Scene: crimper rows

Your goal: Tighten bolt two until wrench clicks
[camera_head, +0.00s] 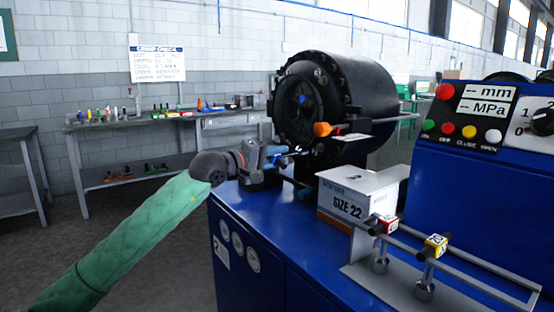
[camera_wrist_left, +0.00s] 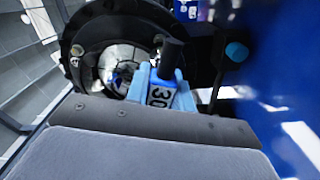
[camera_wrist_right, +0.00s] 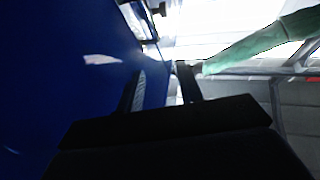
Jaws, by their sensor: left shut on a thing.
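My left gripper (camera_head: 280,155) is in front of the black round crimper head (camera_head: 362,95). The crimper head's round opening (camera_wrist_left: 122,66) lies behind and left of the block there. I cannot make out a wrench or a numbered bolt. My right gripper (camera_wrist_right: 163,72) shows only in its own wrist view. Its two dark fingers are apart with nothing visible between them, beside a blue surface.
A white SIZE 22 box (camera_head: 347,205) stands on the blue cabinet top (camera_head: 258,213). Beside it, a rail carries a red-and-white block (camera_head: 383,225) and a yellow-and-white block (camera_head: 435,246). A blue control panel (camera_head: 480,165) stands at right. A workbench (camera_head: 120,122) with tools stands behind.

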